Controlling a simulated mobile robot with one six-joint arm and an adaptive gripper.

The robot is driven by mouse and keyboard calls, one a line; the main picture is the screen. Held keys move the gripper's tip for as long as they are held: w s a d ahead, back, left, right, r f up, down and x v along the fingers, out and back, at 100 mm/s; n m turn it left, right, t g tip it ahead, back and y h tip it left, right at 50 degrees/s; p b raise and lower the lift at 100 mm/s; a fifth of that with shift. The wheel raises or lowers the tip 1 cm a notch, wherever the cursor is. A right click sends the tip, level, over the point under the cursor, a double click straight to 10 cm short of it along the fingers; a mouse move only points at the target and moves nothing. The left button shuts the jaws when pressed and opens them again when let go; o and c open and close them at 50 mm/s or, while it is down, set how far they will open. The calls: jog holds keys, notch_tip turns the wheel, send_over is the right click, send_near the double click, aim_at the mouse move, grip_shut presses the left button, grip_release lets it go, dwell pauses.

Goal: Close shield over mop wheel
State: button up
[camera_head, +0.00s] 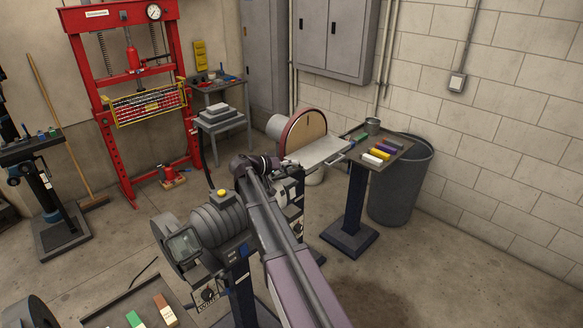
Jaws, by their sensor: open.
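A grey buffing machine (215,218) stands on a pedestal in the middle of the view. At its left end, a framed see-through shield (184,245) stands in front of a round grey wheel housing (164,238). I cannot clearly make out the mop wheel or tell how far the shield is lowered. My arm reaches up from the bottom edge, passing to the right of the shield and hiding the machine's right side. My gripper (268,164) is a small dark shape at the arm's far end, behind the machine, apart from the shield. It is open, with its fingers hard to see.
A disc sander (303,130) stands behind the machine. A side table (371,158) holds coloured bars and a can, beside a grey bin (402,185). A tray (137,300) with bars lies at the front left. A red press (134,80) stands at the back. Floor at right is clear.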

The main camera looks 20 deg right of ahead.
jog(key=shift+d, duration=0.2)
grip_shut()
